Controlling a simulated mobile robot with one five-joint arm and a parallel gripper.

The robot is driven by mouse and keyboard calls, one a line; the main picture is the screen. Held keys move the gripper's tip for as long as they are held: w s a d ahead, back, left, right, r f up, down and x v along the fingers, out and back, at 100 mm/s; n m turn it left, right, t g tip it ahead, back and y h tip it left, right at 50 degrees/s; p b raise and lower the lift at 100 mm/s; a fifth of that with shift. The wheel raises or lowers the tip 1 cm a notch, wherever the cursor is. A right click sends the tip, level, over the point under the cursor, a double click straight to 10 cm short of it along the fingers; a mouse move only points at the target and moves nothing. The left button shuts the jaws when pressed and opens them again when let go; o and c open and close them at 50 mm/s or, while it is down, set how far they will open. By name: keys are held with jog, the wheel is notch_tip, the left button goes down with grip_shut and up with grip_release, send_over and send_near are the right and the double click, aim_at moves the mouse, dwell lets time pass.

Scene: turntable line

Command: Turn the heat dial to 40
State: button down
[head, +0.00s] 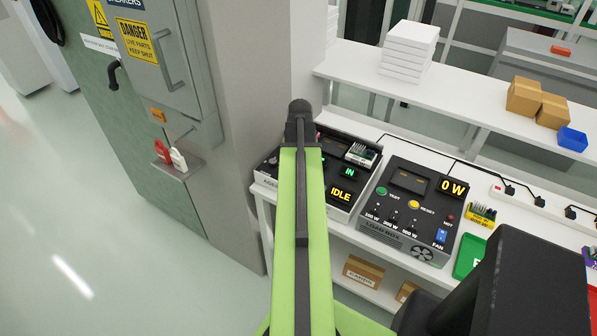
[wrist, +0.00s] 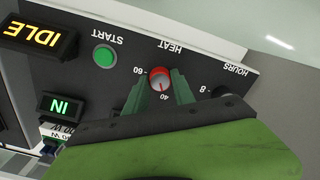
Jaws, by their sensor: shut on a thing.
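The heat dial (wrist: 160,74) is a small round knob with a red rim and a pale face, on a dark panel under the word HEAT, which appears upside down in the wrist view. Its red pointer line points at the 40 mark, and a 60 mark shows to its left. My gripper (wrist: 161,84) has one green finger on each side of the dial and is shut on it. In the head view, my arm hides the dial and my fingers.
The dark panel (wrist: 75,80) also carries a green START button (wrist: 104,56), an HOURS knob (wrist: 224,92), an amber IDLE display (wrist: 41,37) and a green IN display (wrist: 60,107). In the head view, a load box (head: 407,210) stands to its right and a grey cabinet (head: 165,55) to its left.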

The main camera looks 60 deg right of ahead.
dwell(0.4)
jog(key=c, duration=1.1)
grip_release()
jog(key=shift+o, duration=0.2)
jog(key=shift+r, duration=0.1)
notch_tip(320, 180, up, 17)
jog(key=p, duration=1.7)
jog(key=shift+r, duration=0.15)
